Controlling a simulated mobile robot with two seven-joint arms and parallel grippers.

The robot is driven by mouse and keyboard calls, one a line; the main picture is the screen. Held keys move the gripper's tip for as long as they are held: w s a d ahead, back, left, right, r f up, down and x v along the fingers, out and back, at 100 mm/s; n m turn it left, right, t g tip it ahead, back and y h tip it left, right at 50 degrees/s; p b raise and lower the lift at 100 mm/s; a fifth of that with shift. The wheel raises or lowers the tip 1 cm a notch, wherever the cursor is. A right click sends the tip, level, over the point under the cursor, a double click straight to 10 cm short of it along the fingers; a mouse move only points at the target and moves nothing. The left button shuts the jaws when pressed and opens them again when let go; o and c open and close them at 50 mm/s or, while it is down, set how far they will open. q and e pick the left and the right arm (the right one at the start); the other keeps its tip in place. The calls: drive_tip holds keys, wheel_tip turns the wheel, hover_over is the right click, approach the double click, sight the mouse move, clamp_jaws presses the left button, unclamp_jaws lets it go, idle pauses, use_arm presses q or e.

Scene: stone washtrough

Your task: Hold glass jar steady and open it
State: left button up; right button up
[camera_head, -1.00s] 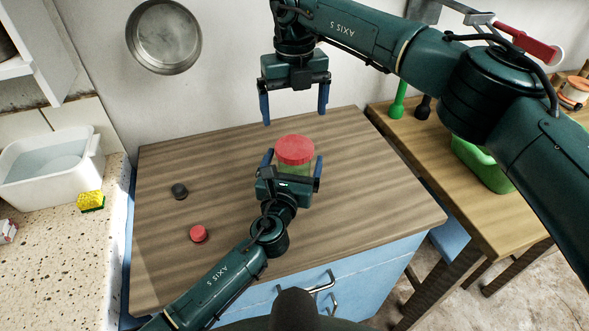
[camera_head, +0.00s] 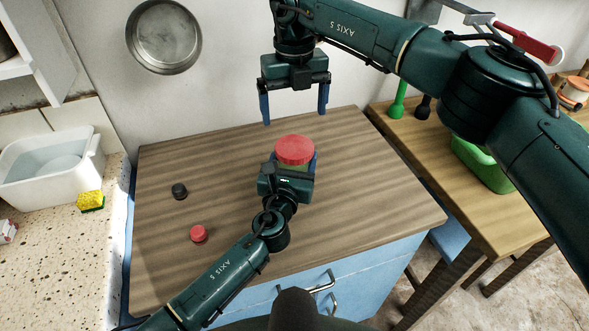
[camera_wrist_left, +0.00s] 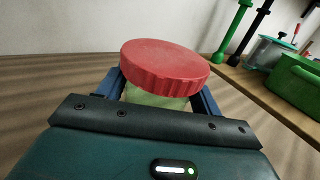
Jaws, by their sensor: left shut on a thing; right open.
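The glass jar (camera_wrist_left: 155,99) stands upright on the wooden table, with a wide red lid (camera_head: 295,150) on top. In the left wrist view the jar body looks pale green under the red lid. My left gripper (camera_head: 294,164) is shut on the jar body, with a blue finger on each side below the lid. Most of the jar body is hidden by the gripper and the lid. My right gripper (camera_head: 295,112) is open and empty, pointing down, above and behind the jar, apart from the lid.
A dark cap (camera_head: 180,191) and a small red cap (camera_head: 199,233) lie on the table (camera_head: 370,200) to the left. A white basin (camera_head: 50,170) and a yellow sponge (camera_head: 90,201) are on the speckled counter. A green container (camera_head: 480,165) stands on the right bench.

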sight(294, 146)
use_arm(q)
drive_tip(key=c, duration=0.4)
drive_tip(key=shift+c, duration=0.9)
use_arm(e)
drive_tip(key=shift+c, duration=0.7)
use_arm(q)
drive_tip(key=c, duration=0.3)
use_arm(e)
drive_tip(key=shift+m, duration=0.7)
drive_tip(key=shift+c, duration=0.3)
use_arm(q)
drive_tip(key=shift+c, duration=0.3)
use_arm(e)
drive_tip(key=m, duration=2)
drive_tip(key=shift+m, duration=0.4)
drive_tip(key=shift+f, duration=4.05)
